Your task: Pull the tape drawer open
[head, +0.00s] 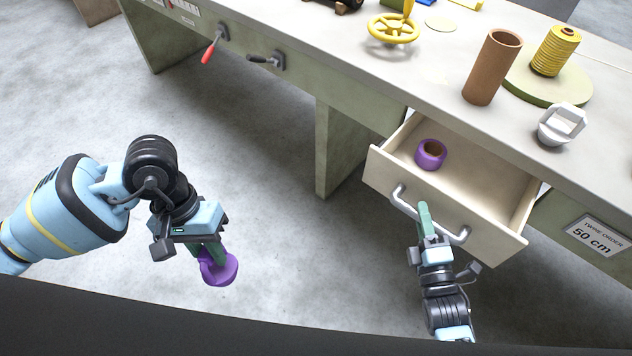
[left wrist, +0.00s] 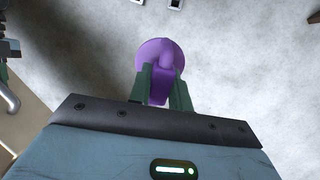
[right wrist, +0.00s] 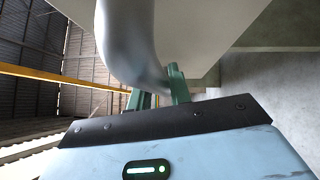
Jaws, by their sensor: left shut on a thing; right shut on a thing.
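The drawer (head: 445,197) stands pulled out from the workbench front, its inside visible. A purple tape roll (head: 431,154) lies in it near the back left. My right gripper (head: 424,212) is shut on the drawer's silver bar handle (head: 405,203); the handle (right wrist: 130,45) fills the upper part of the right wrist view, between the green fingers. My left gripper (head: 212,252) is away to the left over the floor, shut on a purple object (head: 219,269) with a rounded disc-like part. That purple object also shows in the left wrist view (left wrist: 158,58).
The bench top (head: 420,75) carries a brown cylinder (head: 493,67), a yellow spool (head: 556,50) on a round green base, a white holder (head: 562,124) and a yellow handwheel (head: 393,29). Two levers, one red-handled (head: 214,46), project from the bench front. Open floor lies between the arms.

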